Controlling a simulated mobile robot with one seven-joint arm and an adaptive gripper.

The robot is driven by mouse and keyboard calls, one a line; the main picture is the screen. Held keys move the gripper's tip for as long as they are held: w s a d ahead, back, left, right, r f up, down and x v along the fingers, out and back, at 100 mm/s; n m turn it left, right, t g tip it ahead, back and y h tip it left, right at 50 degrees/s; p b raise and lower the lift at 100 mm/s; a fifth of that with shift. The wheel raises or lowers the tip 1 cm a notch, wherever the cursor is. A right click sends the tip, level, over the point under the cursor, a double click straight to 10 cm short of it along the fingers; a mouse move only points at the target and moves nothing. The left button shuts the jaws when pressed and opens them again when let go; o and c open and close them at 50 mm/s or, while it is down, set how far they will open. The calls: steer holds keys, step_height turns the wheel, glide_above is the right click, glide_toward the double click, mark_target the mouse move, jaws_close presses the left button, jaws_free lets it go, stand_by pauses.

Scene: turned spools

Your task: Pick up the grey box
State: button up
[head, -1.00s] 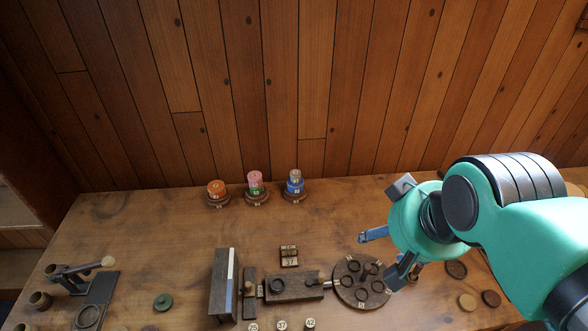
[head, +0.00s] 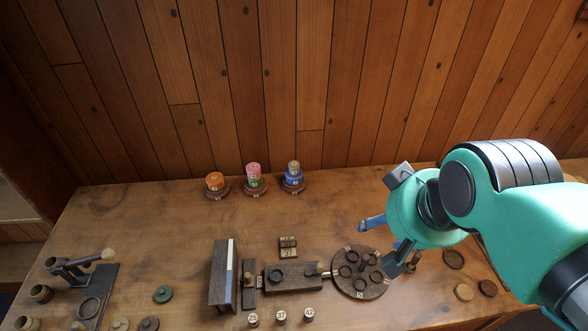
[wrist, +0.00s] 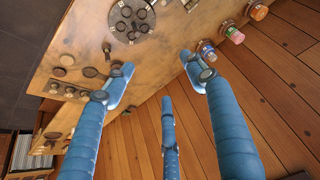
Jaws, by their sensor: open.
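I cannot make out a plainly grey box. The nearest match is a dark, long upright block (head: 219,275) with a pale blue-white strip along its right side, standing on the table left of the middle in the head view. My gripper (head: 375,248) is at the right in the head view, above the table near the round dark plate, well apart from that block. In the wrist view its blue fingers (wrist: 156,68) are spread open with nothing between them. The block cannot be made out in the wrist view.
A dark round plate with rings (head: 361,272) lies beside a dark slide-like fixture (head: 293,277). Three spool stacks, orange (head: 215,181), pink-green (head: 254,175) and blue (head: 293,175), stand at the back. A lever stand (head: 92,290) is at left. Table between stacks and fixture is mostly clear.

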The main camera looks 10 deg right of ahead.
steer(key=w+a+r+g+p, duration=0.1)
steer(key=w+r+p, duration=0.1)
steer(key=w, duration=0.5)
steer(key=w+a+r+p, duration=0.1)
steer(key=w+r, duration=0.1)
steer(key=w, duration=0.6)
steer(key=n+g+p, duration=0.2)
steer(key=g+p, duration=0.1)
steer(key=p, duration=0.6)
glide_above(294, 164)
steer(key=s, duration=0.2)
step_height(294, 164, down, 23)
steer(key=shift+w+d, duration=0.2)
steer(key=shift+f, duration=0.15)
steer(key=shift+w+a+f, duration=0.1)
steer(key=shift+w+f, duration=0.05)
steer(key=shift+f, duration=1.25)
steer(key=shift+w+d+f, duration=0.1)
steer(key=shift+w+f, duration=0.1)
steer(key=shift+f, duration=1.15)
steer(key=shift+w+a+f, duration=0.1)
steer(key=shift+w+f, duration=0.05)
steer(key=shift+f, duration=1.25)
steer(key=shift+w+a+f+p, duration=0.1)
steer(key=shift+w+f+p, duration=0.15)
steer(key=shift+f, duration=1.05)
steer(key=shift+w+f+p, duration=0.1)
steer(key=shift+f+p, duration=0.2)
steer(key=shift+f, duration=0.95)
